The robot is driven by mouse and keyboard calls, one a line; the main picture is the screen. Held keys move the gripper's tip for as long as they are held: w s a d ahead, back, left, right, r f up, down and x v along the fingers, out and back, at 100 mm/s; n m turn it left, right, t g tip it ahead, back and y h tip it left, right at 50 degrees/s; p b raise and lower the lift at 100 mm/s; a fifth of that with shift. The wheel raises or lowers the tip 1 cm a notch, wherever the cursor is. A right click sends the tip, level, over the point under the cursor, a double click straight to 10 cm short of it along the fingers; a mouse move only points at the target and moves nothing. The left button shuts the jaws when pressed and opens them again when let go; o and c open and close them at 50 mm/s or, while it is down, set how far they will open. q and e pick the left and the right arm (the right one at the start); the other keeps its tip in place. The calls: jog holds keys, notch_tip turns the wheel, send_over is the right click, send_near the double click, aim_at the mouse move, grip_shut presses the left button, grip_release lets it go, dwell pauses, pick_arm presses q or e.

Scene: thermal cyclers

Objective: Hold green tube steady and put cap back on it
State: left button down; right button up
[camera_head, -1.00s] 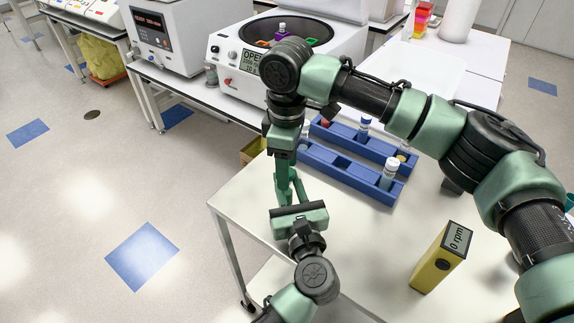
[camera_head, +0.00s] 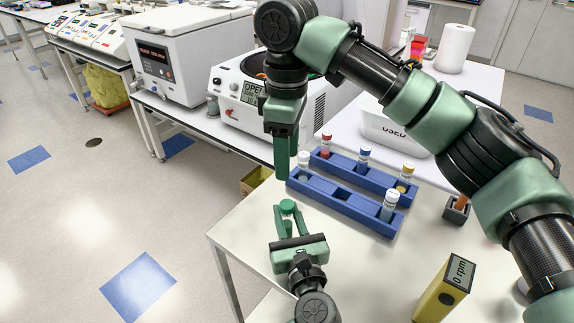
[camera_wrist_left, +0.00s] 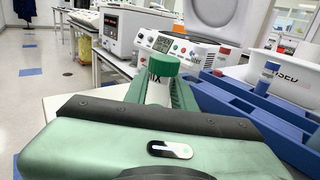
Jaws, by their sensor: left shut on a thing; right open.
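The tube (camera_wrist_left: 157,92), with part of a dark label showing, stands upright between the fingers of my left gripper (camera_wrist_left: 160,98). A green cap (camera_wrist_left: 164,65) sits on its top in the left wrist view. In the head view the green cap (camera_head: 288,206) shows at the fingertips of my left gripper (camera_head: 286,222), which is shut on the tube. The tube's lower part is hidden by the gripper. My right gripper (camera_head: 282,165) points down above the cap, apart from it, and is open; its fingers overlap in this view.
Two blue racks (camera_head: 345,198) with several capped tubes stand right of the grippers. A yellow timer-like box (camera_head: 440,290) reading 0 rpm is at the front right. An open centrifuge (camera_head: 235,95) stands behind.

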aim_at(289, 220)
pick_arm(q)
jog(key=c, duration=1.1)
grip_release()
jog(key=shift+s+d+f, duration=0.1)
jog(key=shift+s, duration=0.2)
jog(key=b+v, duration=0.2)
jog(key=v, duration=0.4)
jog(key=shift+s+d, duration=0.1)
jog(key=shift+s, duration=0.45)
